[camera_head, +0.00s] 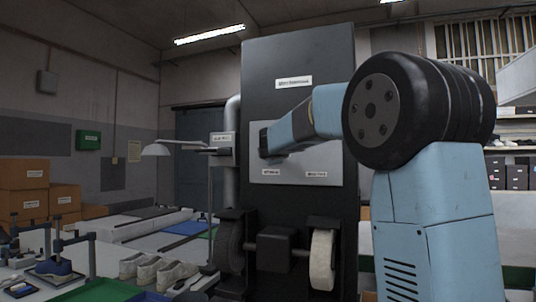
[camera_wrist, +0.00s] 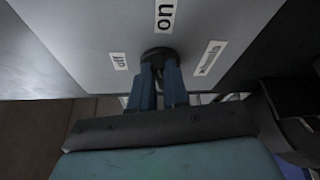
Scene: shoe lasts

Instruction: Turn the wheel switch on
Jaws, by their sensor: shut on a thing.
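The wheel switch (camera_wrist: 157,53) is a dark round knob on a light grey panel (camera_wrist: 215,22). In the wrist view a label "off" (camera_wrist: 119,61) is at its left, "on" (camera_wrist: 166,15) is above it, and a blurred label (camera_wrist: 209,58) is at its right. My gripper (camera_wrist: 159,68) is shut on the knob, a blue finger on each side. The fingers hide part of the knob, and I cannot tell which way it points. In the head view my gripper (camera_head: 266,140) reaches the panel (camera_head: 330,152) of the tall black machine (camera_head: 290,60) and hides the switch.
Below the panel the machine carries a dark wheel (camera_head: 229,252) and a pale wheel (camera_head: 321,260). A lamp (camera_head: 158,148) stands at its left. Benches with shoes (camera_head: 160,270) and cardboard boxes (camera_head: 25,185) are farther left.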

